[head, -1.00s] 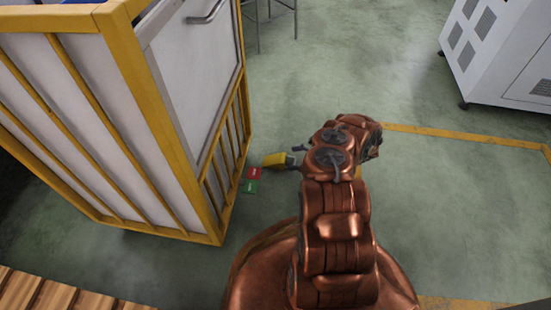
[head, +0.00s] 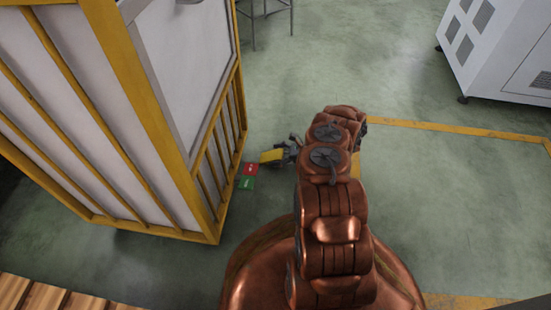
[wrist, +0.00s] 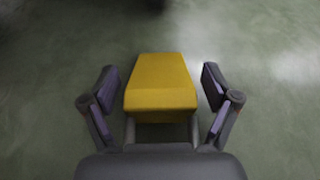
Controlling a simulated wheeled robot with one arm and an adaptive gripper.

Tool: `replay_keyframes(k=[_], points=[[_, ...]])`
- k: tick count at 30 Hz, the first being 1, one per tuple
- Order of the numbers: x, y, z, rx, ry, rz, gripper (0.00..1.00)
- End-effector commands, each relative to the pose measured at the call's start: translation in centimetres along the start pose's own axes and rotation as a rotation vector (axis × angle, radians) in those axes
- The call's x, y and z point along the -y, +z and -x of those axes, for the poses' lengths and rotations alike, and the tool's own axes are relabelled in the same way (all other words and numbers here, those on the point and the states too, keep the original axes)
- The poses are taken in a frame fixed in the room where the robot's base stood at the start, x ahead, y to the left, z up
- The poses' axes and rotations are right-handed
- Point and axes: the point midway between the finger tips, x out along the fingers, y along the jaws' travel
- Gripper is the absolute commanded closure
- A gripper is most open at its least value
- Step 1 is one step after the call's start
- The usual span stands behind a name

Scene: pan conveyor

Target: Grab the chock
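The chock is a yellow wedge-like block (head: 272,156) on the floor, just right of the yellow-framed enclosure in the head view. In the wrist view the chock (wrist: 160,86) lies between the two fingers, with a visible gap on each side. My gripper (wrist: 160,92) is open around it, and neither finger pad touches it. In the head view my gripper (head: 287,152) is at the chock's right end, partly hidden by my arm. Two pale bars show at the chock's near end in the wrist view.
The yellow-framed enclosure (head: 205,190) stands close on the left. A white cabinet (head: 500,75) is at the upper right. The floor right of my arm is clear.

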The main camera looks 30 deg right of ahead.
Motion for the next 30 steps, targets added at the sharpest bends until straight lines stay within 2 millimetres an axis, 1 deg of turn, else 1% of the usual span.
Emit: replay_keyframes(k=[1,2,19,20,26,30], points=[[-0.01,0.00,0.01,0.000,0.000,0.000,0.22],[0.00,0.00,0.01,0.000,0.000,0.000,0.25],[-0.02,-0.01,0.00,0.000,0.001,0.000,0.84],[-0.01,0.02,0.01,0.001,0.000,0.000,0.86],[-0.01,0.04,0.02,0.001,0.000,0.000,0.87],[0.01,0.64,0.24,0.001,0.001,0.001,0.87]])
